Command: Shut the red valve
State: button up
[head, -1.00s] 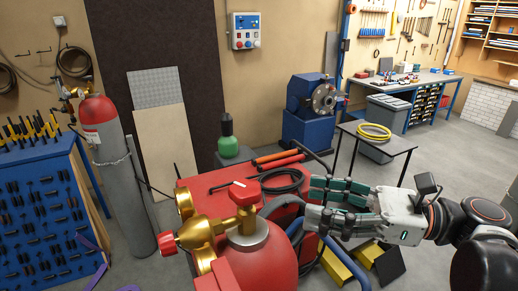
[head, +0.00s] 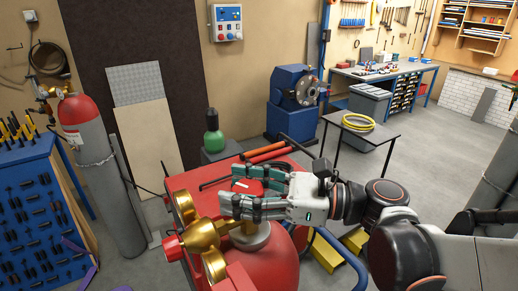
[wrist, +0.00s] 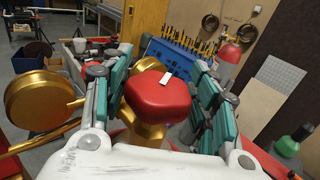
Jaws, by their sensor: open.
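The red valve knob (head: 250,186) with a white tag sits on top of the brass valve body on the red cylinder (head: 270,265). In the head view my gripper (head: 231,190) partly hides it. In the wrist view the red knob (wrist: 158,97) lies between the two teal-padded fingers of my gripper (wrist: 158,72). The fingers are open, one on each side, with a visible gap on the right. I cannot tell whether the left finger touches it. The brass fitting (head: 201,236) with its gauges and a smaller red knob (head: 170,247) is to the left.
A brass gauge (wrist: 38,100) stands close to the left finger in the wrist view. A blue curved handle (head: 345,258) passes below my arm. A grey cylinder (head: 105,185) stands at left.

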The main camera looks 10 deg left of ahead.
jog(key=shift+a, duration=1.5)
jog(key=c, duration=0.8)
jog(key=shift+c, duration=0.5)
